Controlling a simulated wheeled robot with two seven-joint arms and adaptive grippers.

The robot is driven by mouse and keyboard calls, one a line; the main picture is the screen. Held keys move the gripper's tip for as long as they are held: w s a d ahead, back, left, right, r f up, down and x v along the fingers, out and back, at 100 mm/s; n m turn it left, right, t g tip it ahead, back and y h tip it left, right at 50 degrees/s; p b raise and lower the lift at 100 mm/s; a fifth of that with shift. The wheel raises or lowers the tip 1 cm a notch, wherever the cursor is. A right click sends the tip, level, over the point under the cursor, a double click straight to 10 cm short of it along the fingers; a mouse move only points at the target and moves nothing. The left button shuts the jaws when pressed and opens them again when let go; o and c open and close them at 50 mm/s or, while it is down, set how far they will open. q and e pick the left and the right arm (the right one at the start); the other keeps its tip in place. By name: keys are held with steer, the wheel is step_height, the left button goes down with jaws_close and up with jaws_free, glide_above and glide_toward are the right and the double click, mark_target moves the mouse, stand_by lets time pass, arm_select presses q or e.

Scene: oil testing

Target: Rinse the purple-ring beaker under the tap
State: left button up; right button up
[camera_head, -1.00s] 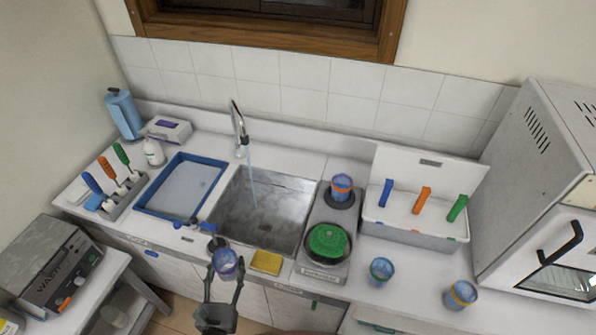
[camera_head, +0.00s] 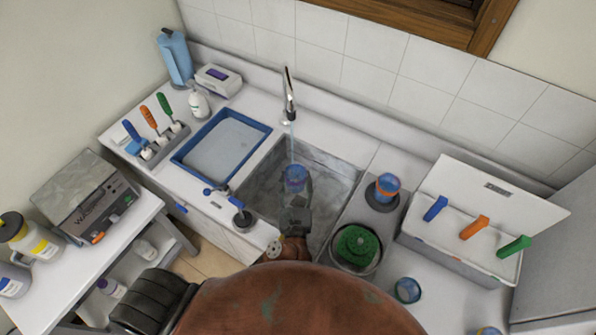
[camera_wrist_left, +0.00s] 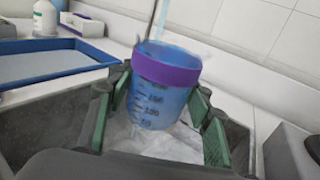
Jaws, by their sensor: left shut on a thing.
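The purple-ring beaker (camera_head: 295,177) is blue and see-through with a purple band near its rim. My left gripper (camera_head: 295,198) is shut on it and holds it over the steel sink (camera_head: 262,187). In the left wrist view the beaker (camera_wrist_left: 165,88) sits upright or nearly so between the green-padded fingers. The tap (camera_head: 289,97) stands behind the sink, and a thin water stream (camera_head: 291,145) comes down to the beaker. In the wrist view the stream meets the far part of the beaker's rim. The right gripper is not in view.
A blue-rimmed tray (camera_head: 222,147) lies left of the sink. Right of it stand an orange-ring beaker (camera_head: 386,187) and a green scrubber (camera_head: 356,246). Another beaker (camera_head: 407,290) is at lower right. A blue-handled fixture (camera_head: 240,217) stands at the sink's front left.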

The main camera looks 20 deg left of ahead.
arm_select(q)
steer(key=shift+w+d+r+n+g+y, duration=0.2)
steer(key=shift+w+r+n+g+y, duration=0.1)
steer(key=shift+w+r+n+y, duration=0.25)
steer(key=shift+r+n+g+y, duration=0.25)
steer(key=shift+r+g+y, duration=0.05)
steer(key=shift+r+y, duration=0.25)
steer(key=shift+w+a, duration=0.2)
steer(key=shift+w, duration=0.15)
steer(key=x, duration=1.3)
steer(key=shift+p, duration=0.3)
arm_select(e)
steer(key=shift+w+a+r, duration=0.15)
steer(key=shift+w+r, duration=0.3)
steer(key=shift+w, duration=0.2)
arm_select(q)
steer(key=shift+a, duration=0.1)
